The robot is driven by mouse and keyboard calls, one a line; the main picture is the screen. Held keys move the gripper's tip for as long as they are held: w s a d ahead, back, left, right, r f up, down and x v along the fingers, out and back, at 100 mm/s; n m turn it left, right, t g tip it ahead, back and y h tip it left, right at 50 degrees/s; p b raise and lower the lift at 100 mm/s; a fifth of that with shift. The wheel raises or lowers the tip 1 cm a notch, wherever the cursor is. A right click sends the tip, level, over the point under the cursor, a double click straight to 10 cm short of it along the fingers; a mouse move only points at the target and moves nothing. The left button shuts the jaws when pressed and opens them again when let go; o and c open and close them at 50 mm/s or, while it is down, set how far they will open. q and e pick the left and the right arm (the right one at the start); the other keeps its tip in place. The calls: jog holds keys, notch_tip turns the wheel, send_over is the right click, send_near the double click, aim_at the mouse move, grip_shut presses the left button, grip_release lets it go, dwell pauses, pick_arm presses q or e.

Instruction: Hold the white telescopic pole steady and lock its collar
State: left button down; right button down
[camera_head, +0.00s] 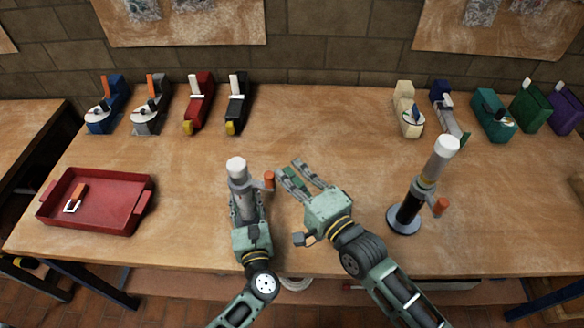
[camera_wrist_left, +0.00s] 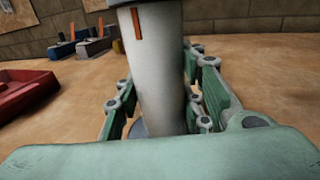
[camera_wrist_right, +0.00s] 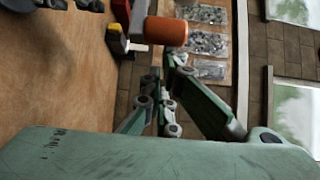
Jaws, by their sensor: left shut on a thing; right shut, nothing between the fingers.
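The white telescopic pole (camera_head: 246,208) stands upright near the table's front edge, with a white cap, a grey collar (camera_head: 238,183) and an orange-tipped lever (camera_head: 269,180) out to the right. My left gripper (camera_head: 245,218) is shut around the pole below the collar. In the left wrist view the pole (camera_wrist_left: 152,75) fills the space between the fingers and bears an orange stripe. My right gripper (camera_head: 303,173) is shut and empty, just right of the lever. In the right wrist view the orange lever end (camera_wrist_right: 166,32) lies beyond the fingertips (camera_wrist_right: 165,75), seemingly apart from them.
A second pole (camera_head: 411,205), black below with a white cap and orange-tipped lever, stands on a round base to the right. A red tray (camera_head: 95,205) with a small orange-and-white item lies left. Several small tools line the back.

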jog(key=s+a+m+t+h, duration=0.1)
jog(key=s+a, duration=0.2)
jog(key=s, duration=0.7)
jog(key=shift+s+a+h, duration=0.15)
jog(key=shift+a+h, duration=0.15)
jog(key=shift+a, duration=0.1)
jog(key=shift+f, duration=0.1)
dwell(0.9)
